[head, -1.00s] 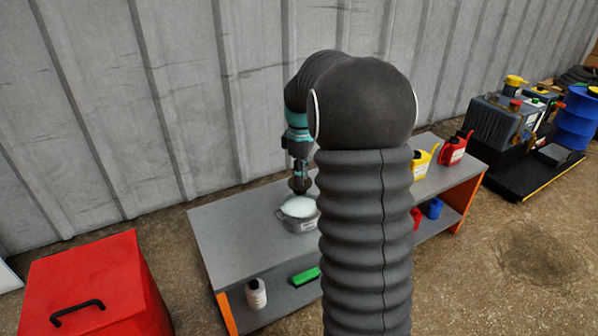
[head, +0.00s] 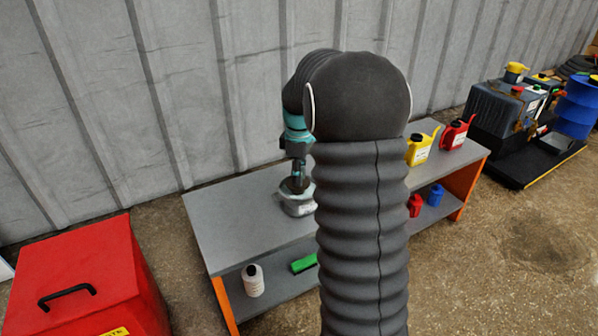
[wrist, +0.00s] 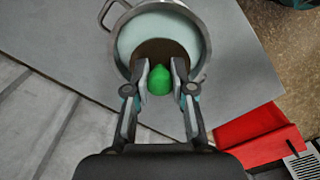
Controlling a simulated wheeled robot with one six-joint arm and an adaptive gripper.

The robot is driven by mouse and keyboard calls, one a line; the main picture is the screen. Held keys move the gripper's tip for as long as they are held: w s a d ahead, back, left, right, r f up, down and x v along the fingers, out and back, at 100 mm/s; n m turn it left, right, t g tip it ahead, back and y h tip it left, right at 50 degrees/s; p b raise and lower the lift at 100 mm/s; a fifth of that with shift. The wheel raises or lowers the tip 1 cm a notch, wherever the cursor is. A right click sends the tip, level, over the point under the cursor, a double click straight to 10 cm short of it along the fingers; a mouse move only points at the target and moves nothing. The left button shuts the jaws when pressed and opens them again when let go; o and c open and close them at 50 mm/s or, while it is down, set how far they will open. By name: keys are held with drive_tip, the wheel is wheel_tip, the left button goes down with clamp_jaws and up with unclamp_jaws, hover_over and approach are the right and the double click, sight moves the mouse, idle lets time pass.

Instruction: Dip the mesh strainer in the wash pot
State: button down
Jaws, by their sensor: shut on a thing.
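The wash pot (head: 299,209) is a grey metal pot standing on the grey workbench, partly hidden by my arm. In the wrist view the pot (wrist: 203,32) shows its round rim, a side handle and pale liquid inside. My gripper (wrist: 159,82) is shut on a green knob-like grip, which I take to be the handle of the mesh strainer. The strainer's brown round part (wrist: 158,48) shows beyond the fingertips, within the pot's opening. In the head view my gripper (head: 298,184) points down at the pot's mouth. How deep the strainer sits in the liquid is hidden.
The workbench (head: 240,225) has clear top left of the pot. A yellow can (head: 419,150) and a red can (head: 453,136) stand at its right end. A white bottle (head: 253,281) and a green block (head: 303,263) are on the lower shelf. A red box (head: 85,270) stands at left.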

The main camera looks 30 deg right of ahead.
drive_tip(key=shift+f+b, duration=0.85)
drive_tip(key=shift+f, duration=1.1)
idle(2.3)
drive_tip(key=shift+r+p, duration=4)
drive_tip(key=shift+r, duration=0.8)
